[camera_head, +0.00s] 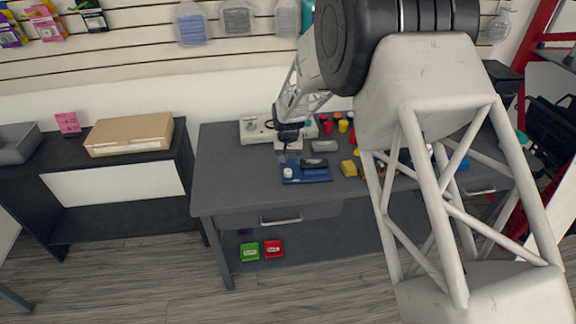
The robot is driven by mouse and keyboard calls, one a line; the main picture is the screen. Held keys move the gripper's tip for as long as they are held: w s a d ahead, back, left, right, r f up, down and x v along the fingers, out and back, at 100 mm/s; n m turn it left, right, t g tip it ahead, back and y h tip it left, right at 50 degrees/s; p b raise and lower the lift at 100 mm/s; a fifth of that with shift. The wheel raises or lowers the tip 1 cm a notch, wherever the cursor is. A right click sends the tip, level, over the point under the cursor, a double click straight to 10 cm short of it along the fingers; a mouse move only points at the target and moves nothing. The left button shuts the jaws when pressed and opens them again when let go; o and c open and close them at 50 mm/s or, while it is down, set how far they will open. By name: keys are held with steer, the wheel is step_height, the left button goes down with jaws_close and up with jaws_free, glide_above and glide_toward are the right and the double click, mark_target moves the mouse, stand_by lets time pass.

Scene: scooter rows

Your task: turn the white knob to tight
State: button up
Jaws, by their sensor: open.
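A small white round piece, which looks like the white knob (288,173), sits at the left end of a blue fixture (318,180) on the grey workbench (240,175). A dark block lies on the fixture to the right of the white piece. My gripper (284,157) points down just above and behind the white piece. It is open and appears apart from it. The fingers are small and dark here, and any marking for tight is too small to read.
A white device (256,131) stands behind my gripper. A grey block (325,146), a yellow block (348,168) and several red and yellow pieces lie to the right. My arm hides much of the bench's right side. The bench's left side is clear.

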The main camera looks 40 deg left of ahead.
steer(key=shift+r, duration=0.8)
steer(key=shift+d+r, duration=0.15)
steer(key=w+d+r+m, duration=0.1)
steer(key=w+d+r, duration=0.1)
steer(key=d+r, duration=0.75)
steer(key=w+d+r+m, duration=0.1)
steer(key=d+r, duration=0.6)
steer(key=d, duration=0.5)
steer(key=s+d+r+m+t, duration=0.1)
steer(key=s+d+r, duration=0.1)
steer(key=d+r, duration=0.5)
steer(key=s+d+r+m, duration=0.1)
steer(key=s+d+r, duration=0.15)
steer(key=d, duration=0.85)
steer(key=s+d+r+m+t, duration=0.1)
steer(key=s+d+r, duration=0.2)
steer(key=s+d, duration=0.8)
steer(key=s+d+r+m, duration=0.1)
steer(key=s+d+r, duration=0.2)
steer(key=s+d, duration=0.7)
steer(key=s+d+f+m, duration=0.1)
steer(key=s+d+f, duration=0.1)
steer(key=s+d, duration=0.5)
steer(key=shift+s+d+f+m+t, duration=0.15)
steer(key=shift+s+m+t, duration=0.15)
steer(key=shift+s, duration=0.4)
